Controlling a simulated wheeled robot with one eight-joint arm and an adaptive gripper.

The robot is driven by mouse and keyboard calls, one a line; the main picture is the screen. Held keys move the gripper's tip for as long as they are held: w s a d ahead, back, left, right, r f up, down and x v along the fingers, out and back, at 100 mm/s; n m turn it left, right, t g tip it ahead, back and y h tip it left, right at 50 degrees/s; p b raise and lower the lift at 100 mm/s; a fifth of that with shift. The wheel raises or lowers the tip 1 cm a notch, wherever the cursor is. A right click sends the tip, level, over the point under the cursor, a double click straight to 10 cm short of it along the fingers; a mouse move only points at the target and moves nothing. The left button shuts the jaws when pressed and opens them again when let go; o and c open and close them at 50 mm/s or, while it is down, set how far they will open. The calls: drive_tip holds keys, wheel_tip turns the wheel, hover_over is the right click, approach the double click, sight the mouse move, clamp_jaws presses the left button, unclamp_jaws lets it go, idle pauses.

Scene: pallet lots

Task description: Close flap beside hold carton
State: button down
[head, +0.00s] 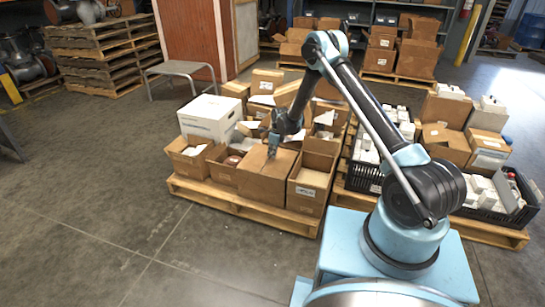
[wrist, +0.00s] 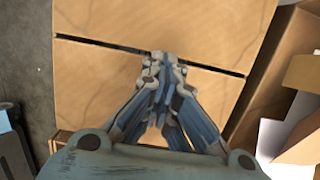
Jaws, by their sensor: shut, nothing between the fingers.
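A brown carton (head: 262,180) stands in the front row of the left pallet, with its top flaps folded over. In the wrist view its top shows a far flap (wrist: 190,25) and a near flap (wrist: 90,85), both looking nearly flat, with a narrow dark gap between them. My gripper (head: 273,157) is shut and empty, pointing down at this top. In the wrist view its fingertips (wrist: 162,70) are over the gap; I cannot tell whether they touch. An open carton with a white label (head: 306,191) stands just right. I cannot read which carton is marked hold.
An open carton (head: 189,160) and a white box (head: 210,117) stand to the left on the pallet (head: 240,207). More cartons crowd behind. A second pallet (head: 490,232) with black crates is at right. The floor in front and left is clear.

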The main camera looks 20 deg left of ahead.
wheel_tip(320, 180, up, 14)
drive_tip(key=s+d+r+n, duration=0.1)
drive_tip(key=d+r+n, duration=0.3)
drive_tip(key=d+r, duration=1.25)
drive_tip(key=s+d+r+n+t, duration=0.1)
drive_tip(key=s+d+r+n, duration=0.1)
drive_tip(key=s+d+r, duration=0.5)
drive_tip(key=s+d+r+n, duration=0.3)
drive_tip(key=d+r, duration=0.2)
drive_tip(key=d, duration=0.3)
drive_tip(key=s+d+r+n+h, duration=0.1)
drive_tip(key=s+d+n, duration=0.1)
drive_tip(key=s+d, duration=0.55)
drive_tip(key=s+d+r+n, duration=0.2)
drive_tip(key=s+d+n, duration=0.1)
drive_tip(key=s+d, duration=0.45)
drive_tip(key=s+d+f+n, duration=0.2)
drive_tip(key=s+d+f, duration=0.1)
drive_tip(key=s, duration=0.5)
drive_tip(key=s+d+f+n+t+h, duration=0.1)
drive_tip(key=s+d+f+n, duration=0.2)
drive_tip(key=s, duration=0.5)
wheel_tip(320, 180, down, 2)
drive_tip(key=shift+s+d+f, duration=0.2)
drive_tip(key=shift+s+d, duration=0.1)
drive_tip(key=shift+d, duration=0.25)
